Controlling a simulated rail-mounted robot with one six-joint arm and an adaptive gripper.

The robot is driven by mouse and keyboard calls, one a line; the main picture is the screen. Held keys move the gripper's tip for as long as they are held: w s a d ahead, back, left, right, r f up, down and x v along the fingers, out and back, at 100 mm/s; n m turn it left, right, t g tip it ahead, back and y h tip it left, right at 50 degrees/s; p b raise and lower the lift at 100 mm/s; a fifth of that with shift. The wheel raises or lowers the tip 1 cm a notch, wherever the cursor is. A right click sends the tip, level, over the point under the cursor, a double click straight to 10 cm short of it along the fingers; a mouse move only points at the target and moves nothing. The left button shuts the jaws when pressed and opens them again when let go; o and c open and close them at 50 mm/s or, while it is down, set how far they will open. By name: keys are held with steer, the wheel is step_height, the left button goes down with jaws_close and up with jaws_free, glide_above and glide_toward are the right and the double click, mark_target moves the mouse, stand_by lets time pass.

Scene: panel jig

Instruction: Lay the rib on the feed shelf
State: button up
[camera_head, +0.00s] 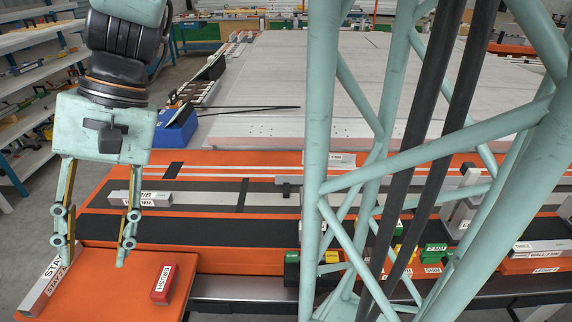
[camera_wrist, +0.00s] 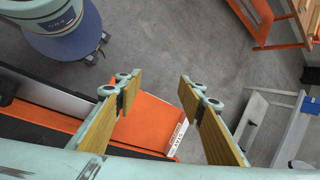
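A pale bar with a white label that seems to read RIB (camera_head: 156,198) lies on the striped orange, grey and black bench (camera_head: 225,228). My right finger hides part of it in the head view. My gripper (camera_head: 93,258) hangs open and empty in front of it, above the left part of an orange panel (camera_head: 110,290). The wrist view shows the open gripper (camera_wrist: 158,82) with nothing between its fingers. I cannot tell which surface is the feed shelf.
A labelled grey bar (camera_head: 45,288) lies along the orange panel's left edge and also shows in the wrist view (camera_wrist: 178,138). A red block (camera_head: 164,284) stands on the panel. A blue box (camera_head: 176,128) sits behind the bench. Small green blocks (camera_head: 435,254) stand at right.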

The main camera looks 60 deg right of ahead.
steer(key=s+d+r+n+t+h, duration=0.1)
steer(key=s+d+r+n+h, duration=0.1)
steer(key=s, duration=0.5)
steer(key=s+d+r+n+t+h, duration=0.2)
steer(key=s+d+r+n+h, duration=0.1)
steer(key=s, duration=0.4)
steer(key=d+r+n, duration=0.1)
steer(key=n, duration=0.1)
steer(key=shift+d+r+n+h, duration=0.15)
steer(key=shift+n+h, duration=0.15)
steer(key=shift+o, duration=0.6)
